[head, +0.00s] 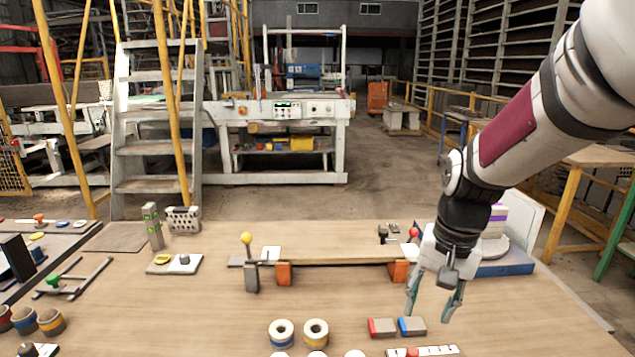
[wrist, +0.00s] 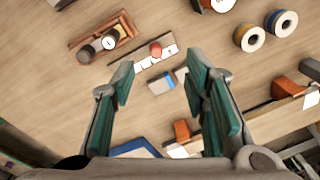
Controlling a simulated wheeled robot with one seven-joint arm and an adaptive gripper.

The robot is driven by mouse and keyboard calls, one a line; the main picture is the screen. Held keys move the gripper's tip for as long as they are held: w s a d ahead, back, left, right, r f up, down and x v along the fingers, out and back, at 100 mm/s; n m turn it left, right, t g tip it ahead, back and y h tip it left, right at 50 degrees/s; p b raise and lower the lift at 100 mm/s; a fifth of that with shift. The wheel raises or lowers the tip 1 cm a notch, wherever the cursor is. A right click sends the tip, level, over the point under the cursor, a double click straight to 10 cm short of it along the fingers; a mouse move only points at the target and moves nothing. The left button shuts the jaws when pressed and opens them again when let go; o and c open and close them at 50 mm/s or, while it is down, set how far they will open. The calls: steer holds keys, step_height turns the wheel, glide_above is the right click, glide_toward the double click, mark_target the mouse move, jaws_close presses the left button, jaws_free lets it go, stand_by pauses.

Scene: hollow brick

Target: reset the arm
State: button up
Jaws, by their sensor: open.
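My gripper (head: 435,300) hangs from the arm at the right of the head view, fingers pointing down over the right part of the wooden table (head: 190,320). In the wrist view my gripper (wrist: 160,88) has its two green-padded fingers spread wide apart, with nothing held between them. A blue-and-grey block (head: 412,326) lies on the table below and left of the fingers in the head view. It also shows between the fingers in the wrist view (wrist: 161,83).
A red-and-grey block (head: 382,328) lies beside the blue one. Two white-topped rings (head: 281,334) stand left of them. A raised wooden bar (head: 340,254) rests on orange supports. A yellow-knobbed lever (head: 247,240) stands at its left end. A blue tray (head: 505,268) lies behind my gripper.

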steer(key=s+r+n+t+p, duration=0.1)
steer(key=s+r+n, duration=0.1)
steer(key=s+r, duration=0.4)
steer(key=s+a+r+n+t+p, duration=0.1)
steer(key=s+r, duration=0.5)
steer(key=s, duration=0.8)
steer(key=shift+s+n+t+h+p, duration=0.35)
steer(key=shift+n+t, duration=0.35)
steer(key=shift+n, duration=0.5)
